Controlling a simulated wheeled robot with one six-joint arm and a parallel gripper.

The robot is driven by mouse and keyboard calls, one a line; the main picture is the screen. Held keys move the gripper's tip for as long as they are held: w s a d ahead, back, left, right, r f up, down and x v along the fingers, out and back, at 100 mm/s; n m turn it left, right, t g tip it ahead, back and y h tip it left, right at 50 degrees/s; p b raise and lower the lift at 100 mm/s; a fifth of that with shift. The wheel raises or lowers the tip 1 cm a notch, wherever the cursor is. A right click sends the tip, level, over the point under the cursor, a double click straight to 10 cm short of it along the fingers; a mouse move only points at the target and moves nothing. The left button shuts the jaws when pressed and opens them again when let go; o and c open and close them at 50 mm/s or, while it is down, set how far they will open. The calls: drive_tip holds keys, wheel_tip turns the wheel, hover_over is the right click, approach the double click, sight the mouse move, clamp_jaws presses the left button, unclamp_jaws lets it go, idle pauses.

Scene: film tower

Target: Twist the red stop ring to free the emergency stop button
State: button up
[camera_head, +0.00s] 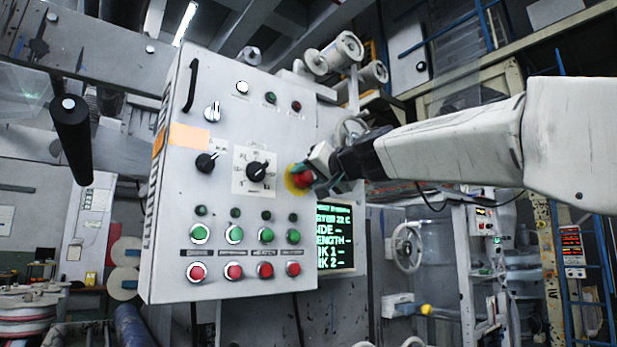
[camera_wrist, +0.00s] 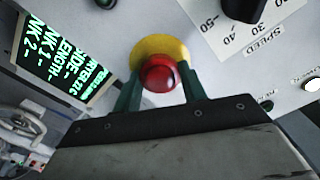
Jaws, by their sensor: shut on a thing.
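The red emergency stop button (camera_head: 303,177) sits on a yellow round backing (camera_head: 290,181) at the right side of the grey control panel (camera_head: 222,262). In the wrist view the red button (camera_wrist: 159,73) shows in front of its yellow disc (camera_wrist: 150,46). My gripper (camera_head: 310,172) reaches in from the right and is at the button. In the wrist view its two green fingers (camera_wrist: 160,88) stand on either side of the red button and are shut on it. The lower part of the button's edge is close to the fingertips, and the exact contact is partly hidden.
A black rotary speed knob (camera_head: 260,171) is left of the button. Rows of green buttons (camera_head: 235,234) and red buttons (camera_head: 233,271) lie below. A screen with green text (camera_head: 335,238) is at the lower right, close under my gripper. A handwheel (camera_head: 407,247) stands further back.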

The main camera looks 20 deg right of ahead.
drive_tip(key=m, duration=0.5)
drive_tip(key=shift+m, duration=0.3)
idle(0.4)
drive_tip(key=o, duration=1)
drive_tip(key=shift+c, duration=0.2)
drive_tip(key=v, duration=0.7)
drive_tip(key=shift+s, duration=0.4)
